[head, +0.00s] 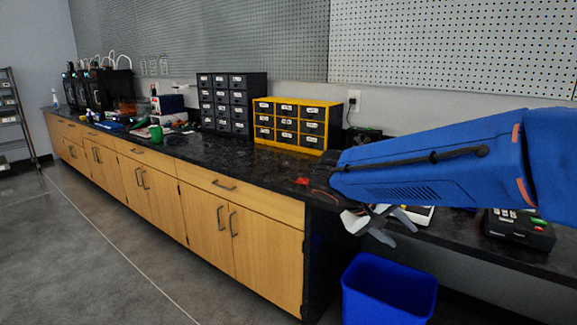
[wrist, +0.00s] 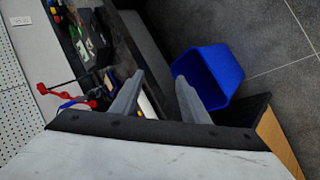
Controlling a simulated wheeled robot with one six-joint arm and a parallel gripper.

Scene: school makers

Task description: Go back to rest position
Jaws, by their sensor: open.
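My gripper (head: 381,226) is at the right in the head view, at the end of my blue arm, near the end of the black countertop (head: 215,157). In the wrist view my gripper (wrist: 160,98) shows two grey fingers spread apart with nothing between them. The blue bin (head: 388,290) stands on the floor below and in front of my gripper. It also shows in the wrist view (wrist: 210,74), beyond the fingers. My arm hides part of the counter behind it.
A yellow drawer unit (head: 296,122) and a black drawer unit (head: 232,103) stand against the wall. A green mug (head: 156,133) sits farther left. A black device (head: 520,229) is on the lower bench at right. Wooden cabinets (head: 240,230) line the counter; the floor at left is clear.

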